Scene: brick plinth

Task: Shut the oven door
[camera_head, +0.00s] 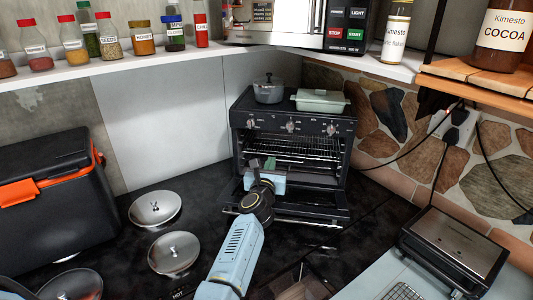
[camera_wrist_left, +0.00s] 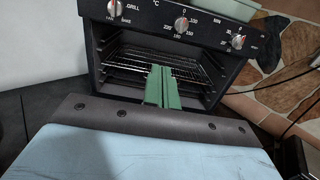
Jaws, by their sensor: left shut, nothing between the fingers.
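The small black oven (camera_head: 340,140) stands on the dark counter with its door (camera_head: 318,207) hanging open, folded down toward me. Wire racks show in the open cavity. My left gripper (camera_head: 262,164) is in front of the cavity, over the door's left part, and hides some of it. Its green fingers are together with nothing between them. In the left wrist view the shut fingers (camera_wrist_left: 165,88) point at the racks of the oven (camera_wrist_left: 170,22), below its knobs. The door is mostly hidden there by my gripper body. My right gripper is in neither view.
A grey pot (camera_head: 268,92) and a pale green dish (camera_head: 320,101) sit on top of the oven. Metal lids (camera_head: 174,254) lie on the counter to the left, by a black-and-orange box (camera_head: 50,200). A grill (camera_head: 455,248) stands at right. Cables hang by the stone wall.

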